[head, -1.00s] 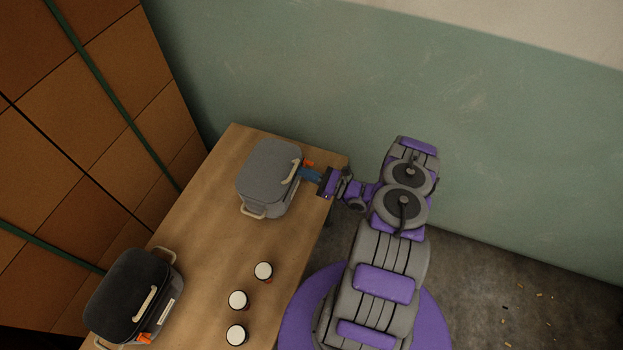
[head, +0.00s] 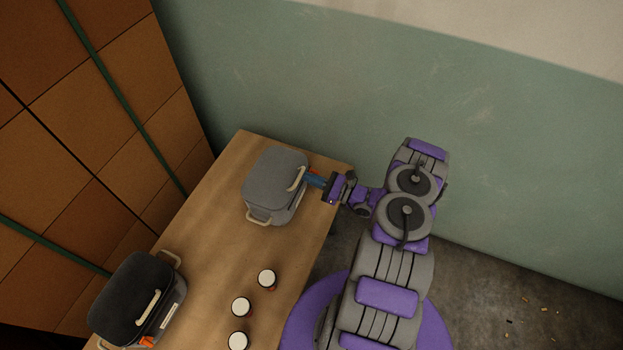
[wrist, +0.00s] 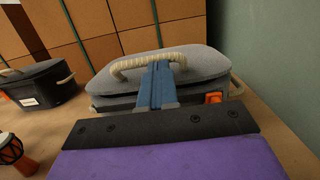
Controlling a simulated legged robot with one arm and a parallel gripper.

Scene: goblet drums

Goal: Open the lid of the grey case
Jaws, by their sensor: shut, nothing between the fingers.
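The grey case (head: 272,176) stands on the far end of the table with its lid down. Its tan lid handle (head: 297,178) faces my arm; in the wrist view the handle (wrist: 125,66) arches across the lid. An orange latch (wrist: 214,97) sits on the case's front, right of my fingers. My gripper (head: 308,179) is at the front side of the case, its blue fingers together and empty.
A black case (head: 132,297) with a tan handle stands at the table's near left. Several small goblet drums (head: 267,279) with white tops stand in a row along the right table edge (head: 312,262). A brown panelled wall rises left, a green wall behind. The table middle is clear.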

